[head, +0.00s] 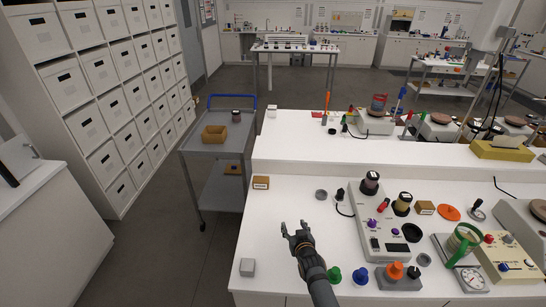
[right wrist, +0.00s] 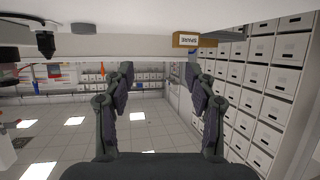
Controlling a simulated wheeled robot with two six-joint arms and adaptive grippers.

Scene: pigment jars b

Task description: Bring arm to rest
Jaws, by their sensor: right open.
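My right gripper (head: 294,228) is open and empty over the left part of the white bench (head: 275,215), its fingers pointing away from me. In the right wrist view the two open fingers (right wrist: 158,75) have nothing between them. A dark-lidded jar (head: 371,183) stands on the grey device (head: 375,225) to the right of the gripper. Another jar with a yellowish band (head: 402,203) stands beside it. A third jar (head: 236,115) stands on the grey cart (head: 215,145). My left gripper is not in view.
A small labelled brown box (head: 260,183) sits near the bench's left edge; it also shows in the wrist view (right wrist: 185,40). Green (head: 334,274) and blue (head: 360,275) knobs lie right of my forearm. Bench around the gripper is mostly clear.

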